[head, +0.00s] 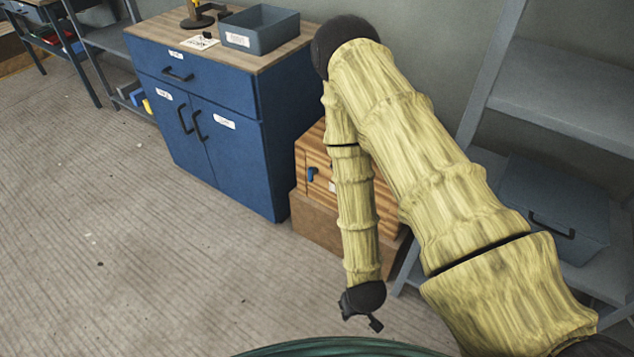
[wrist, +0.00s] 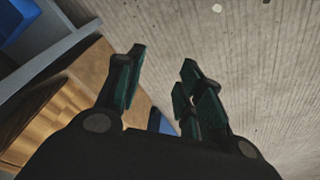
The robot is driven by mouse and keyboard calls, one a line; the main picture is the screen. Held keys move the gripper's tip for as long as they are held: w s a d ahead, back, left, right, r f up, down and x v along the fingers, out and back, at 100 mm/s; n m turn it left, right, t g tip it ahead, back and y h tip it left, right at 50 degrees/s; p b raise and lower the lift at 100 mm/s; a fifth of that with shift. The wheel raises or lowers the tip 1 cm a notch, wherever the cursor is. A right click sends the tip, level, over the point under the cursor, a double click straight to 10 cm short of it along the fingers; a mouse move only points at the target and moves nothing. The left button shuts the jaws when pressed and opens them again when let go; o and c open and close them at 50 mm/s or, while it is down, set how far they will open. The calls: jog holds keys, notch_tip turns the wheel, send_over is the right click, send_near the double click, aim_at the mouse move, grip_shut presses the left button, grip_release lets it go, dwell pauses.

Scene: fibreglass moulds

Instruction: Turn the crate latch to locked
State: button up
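A wooden crate (head: 315,155) with striped grain sits on a plain brown box, right of the blue cabinet in the head view. My arm hides much of its front. A small blue latch handle (head: 311,174) shows at the crate's left front, roughly upright. In the wrist view the crate (wrist: 68,112) lies at the left, and a bit of blue (wrist: 160,122) shows between my fingers, probably the latch. My gripper (wrist: 162,72) has its dark green fingers spread and nothing between them. In the head view my gripper (head: 362,318) hangs low, in front of the crate and apart from it.
A blue cabinet (head: 240,150) stands left of the crate, with a grey bin (head: 260,28) on top. A grey shelf rack (head: 545,92) holding a lidded bin (head: 555,205) stands at the right. The floor (head: 150,260) in front is clear.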

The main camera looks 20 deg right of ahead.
jog(key=w+f+t+h+b, duration=0.1)
jog(key=w+f+t+b, duration=0.2)
jog(key=w, duration=0.5)
jog(key=w+f+t+h+b, duration=0.1)
jog(key=w+f+b, duration=0.25)
jog(key=w, duration=0.35)
jog(key=m+t+h+b, duration=0.5)
jog(key=m+h+b, duration=0.6)
jog(key=b, duration=2)
send_near(309, 175)
jog(key=shift+n+h, duration=0.3)
jog(key=shift+n, duration=0.4)
jog(key=b+x, duration=0.4)
jog(key=x, duration=0.4)
jog(key=shift+w+d+f+b, duration=0.1)
jog(key=shift+w+f+b, duration=0.1)
jog(key=shift+b, duration=0.1)
jog(key=shift+w+d+r, duration=0.1)
jog(key=shift+w+d, duration=0.3)
jog(key=shift+d, duration=0.1)
grip_shut()
